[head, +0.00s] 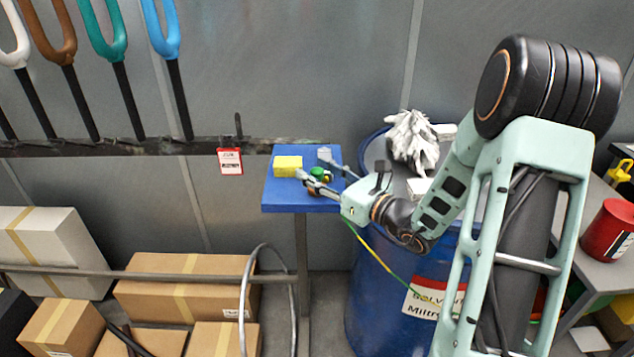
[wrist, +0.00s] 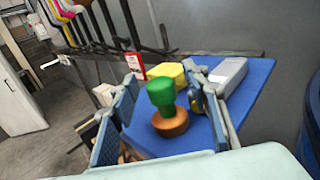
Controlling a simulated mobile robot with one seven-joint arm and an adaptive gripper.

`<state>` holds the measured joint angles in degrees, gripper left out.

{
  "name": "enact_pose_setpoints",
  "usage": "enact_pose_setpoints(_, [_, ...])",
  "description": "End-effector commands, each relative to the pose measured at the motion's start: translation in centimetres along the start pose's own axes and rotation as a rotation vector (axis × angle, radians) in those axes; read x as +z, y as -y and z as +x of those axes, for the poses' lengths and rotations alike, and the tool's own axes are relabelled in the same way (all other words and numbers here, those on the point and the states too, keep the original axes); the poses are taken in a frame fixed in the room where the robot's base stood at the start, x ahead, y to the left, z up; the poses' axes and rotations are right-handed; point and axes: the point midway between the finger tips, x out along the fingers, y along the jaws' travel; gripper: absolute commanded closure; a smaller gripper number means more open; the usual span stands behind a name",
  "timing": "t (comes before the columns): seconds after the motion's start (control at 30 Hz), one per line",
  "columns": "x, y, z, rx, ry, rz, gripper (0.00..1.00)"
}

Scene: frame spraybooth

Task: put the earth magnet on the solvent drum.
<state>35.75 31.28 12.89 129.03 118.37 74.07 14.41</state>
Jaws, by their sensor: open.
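The earth magnet, with a green knob and a copper-coloured round base, stands upright on a small blue table (head: 290,205). It shows in the head view (head: 317,172) and in the wrist view (wrist: 165,100). My gripper (head: 314,170) is open, with its two fingers on either side of the magnet in the wrist view (wrist: 168,103). I cannot tell whether either finger touches it. The blue solvent drum (head: 375,270) stands right of the table, with a red and white label. My arm hides part of its top and front.
A yellow block (head: 287,166) lies behind the magnet; a grey block (wrist: 230,75) lies beside it. White gloves (head: 412,140) and pale items lie on the drum's top. A yellow-green cable (head: 375,255) hangs in front of the drum. A red can (head: 608,230) stands far right.

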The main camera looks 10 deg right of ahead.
Motion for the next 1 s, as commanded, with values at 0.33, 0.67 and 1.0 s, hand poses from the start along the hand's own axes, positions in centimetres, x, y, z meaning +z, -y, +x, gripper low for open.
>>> enact_pose_setpoints(0.33, [0.00, 0.01, -0.05, 0.000, 0.000, 0.000, 0.84])
enact_pose_setpoints(0.67, [0.08, 0.02, -0.04, 0.000, 0.002, -0.001, 1.00])
enact_pose_setpoints(1.0, [0.87, 0.04, -0.04, 0.000, 0.002, -0.003, 1.00])
